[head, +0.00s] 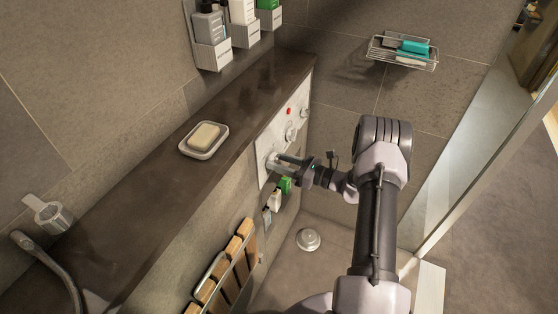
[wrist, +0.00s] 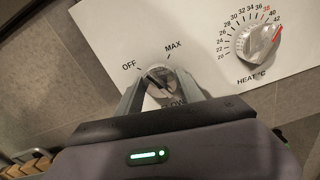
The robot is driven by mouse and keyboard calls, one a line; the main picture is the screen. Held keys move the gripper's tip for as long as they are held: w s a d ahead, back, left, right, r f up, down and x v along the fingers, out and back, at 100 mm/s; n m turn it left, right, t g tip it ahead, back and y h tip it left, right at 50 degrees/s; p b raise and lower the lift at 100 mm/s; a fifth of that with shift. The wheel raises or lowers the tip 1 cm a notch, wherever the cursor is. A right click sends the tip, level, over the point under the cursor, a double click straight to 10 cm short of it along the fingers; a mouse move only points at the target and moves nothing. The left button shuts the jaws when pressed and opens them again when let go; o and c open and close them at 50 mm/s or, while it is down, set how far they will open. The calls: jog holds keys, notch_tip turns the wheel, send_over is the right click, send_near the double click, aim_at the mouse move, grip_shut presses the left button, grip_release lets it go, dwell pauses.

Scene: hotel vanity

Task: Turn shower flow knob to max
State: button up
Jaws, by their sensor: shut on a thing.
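The shower flow knob (wrist: 160,82) is on a white wall panel (wrist: 215,55) in the wrist view, under the printed marks OFF and MAX. My gripper (wrist: 160,92) is shut on this knob, with one finger on each side of it. The fingers hide part of the knob and part of the label below it. The knob's pointer is hard to read; its dark edge seems to lie nearer OFF. In the head view my gripper (head: 280,162) is at the lower left of the white panel (head: 272,138), and the flow knob is mostly hidden there.
A heat knob (wrist: 262,42) with a red pointer and a number scale sits to the right of the flow knob. A ledge (head: 160,195) with a soap dish (head: 184,147) runs above the panel. Small bottles (head: 285,184) hang below, near a folded wooden seat (head: 228,270).

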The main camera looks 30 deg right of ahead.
jog(key=m+p, duration=0.1)
jog(key=m, duration=0.6)
jog(key=m+p, duration=0.1)
jog(key=m, duration=0.5)
jog(key=shift+m, duration=0.3)
dwell(0.3)
jog(key=o, duration=1.4)
jog(key=shift+p, duration=0.3)
jog(key=p+v, duration=0.3)
jog(key=v, duration=1.4)
jog(key=shift+s+d, duration=0.15)
jog(key=shift+s, duration=0.05)
